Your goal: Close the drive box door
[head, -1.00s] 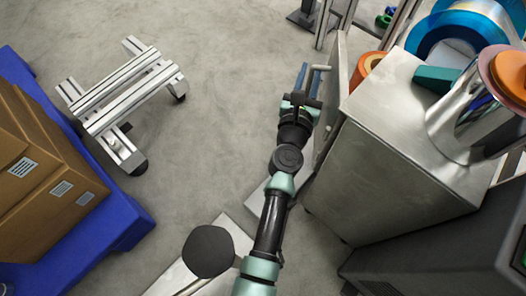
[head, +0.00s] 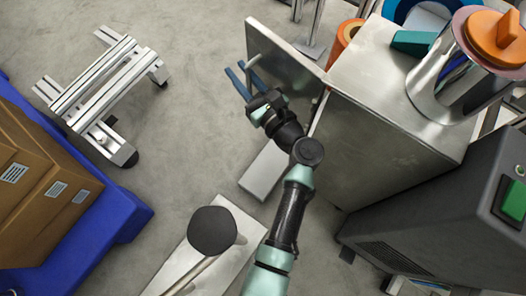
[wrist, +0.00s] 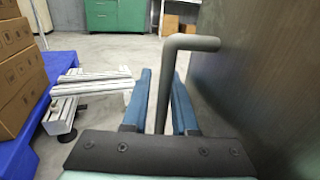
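The drive box (head: 385,115) is a grey metal cabinet right of centre in the head view. Its door (head: 285,60) stands open, swung out up and left from the box's far left corner. My gripper (head: 240,82) is at the outer part of the door, on its left side. In the wrist view, the grey bent-bar handle (wrist: 164,85) stands between the two blue fingers of my gripper (wrist: 160,108), with narrow gaps visible beside it. The fingers are apart. The door's dark panel (wrist: 255,75) fills the right of the wrist view.
An aluminium-frame stand (head: 100,85) is on the floor at left. Cartons (head: 40,165) sit on a blue pallet (head: 110,225). A plate with a round black top (head: 212,230) is near the front. Film reels (head: 465,70) top the box. Floor between stand and door is clear.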

